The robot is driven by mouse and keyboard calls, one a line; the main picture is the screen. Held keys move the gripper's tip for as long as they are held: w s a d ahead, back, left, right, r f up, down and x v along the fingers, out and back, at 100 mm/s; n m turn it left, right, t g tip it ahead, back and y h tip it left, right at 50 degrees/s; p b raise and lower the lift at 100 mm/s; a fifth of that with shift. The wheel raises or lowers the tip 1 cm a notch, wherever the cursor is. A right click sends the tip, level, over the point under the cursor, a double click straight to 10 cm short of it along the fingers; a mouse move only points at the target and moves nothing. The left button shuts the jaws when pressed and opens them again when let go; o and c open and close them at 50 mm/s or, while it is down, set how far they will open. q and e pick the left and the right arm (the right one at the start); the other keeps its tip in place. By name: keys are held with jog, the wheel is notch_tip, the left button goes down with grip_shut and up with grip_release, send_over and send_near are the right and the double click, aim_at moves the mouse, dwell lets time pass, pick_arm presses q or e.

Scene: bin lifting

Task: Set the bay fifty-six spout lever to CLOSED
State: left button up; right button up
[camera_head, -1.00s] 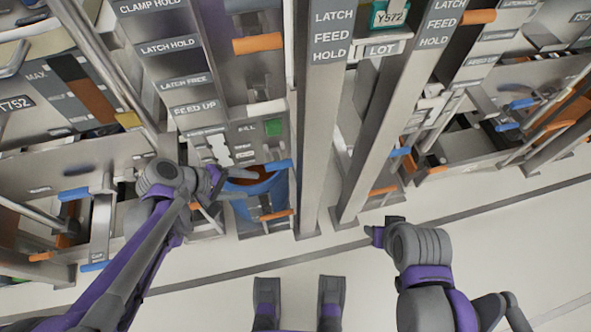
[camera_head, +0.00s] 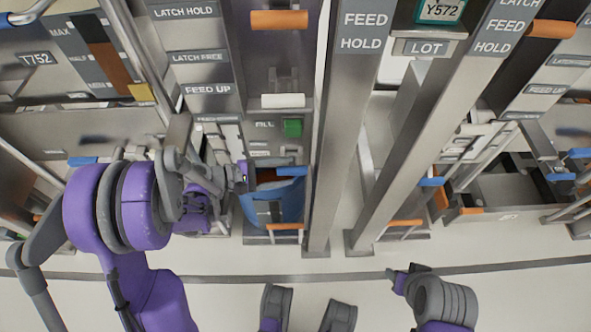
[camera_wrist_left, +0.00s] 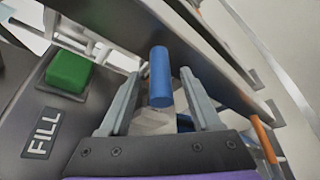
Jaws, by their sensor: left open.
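A blue-handled lever (camera_head: 284,171) sits above a blue bin (camera_head: 290,204), below the FILL panel. In the left wrist view the blue handle (camera_wrist_left: 160,72) lies between my left gripper's (camera_wrist_left: 158,95) two open fingers, with visible space on both sides. In the head view my left gripper (camera_head: 242,177) is at the left end of that handle, partly hidden by my wrist. I read no bay fifty-six or CLOSED label, so I cannot tell which bay this is. My right gripper (camera_head: 398,280) hangs over the floor, away from the levers; its jaw state is unclear.
A green button (camera_head: 292,127) beside the word FILL is close above the handle; it also shows in the wrist view (camera_wrist_left: 69,72). Orange handles (camera_head: 284,227) and steel posts (camera_head: 345,140) stand close by. Other blue-handled levers are at both sides. The near floor (camera_head: 200,300) is clear.

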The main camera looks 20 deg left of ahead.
aim_at(293, 171)
pick_arm(q)
jog(key=shift+x, duration=1.8)
grip_shut()
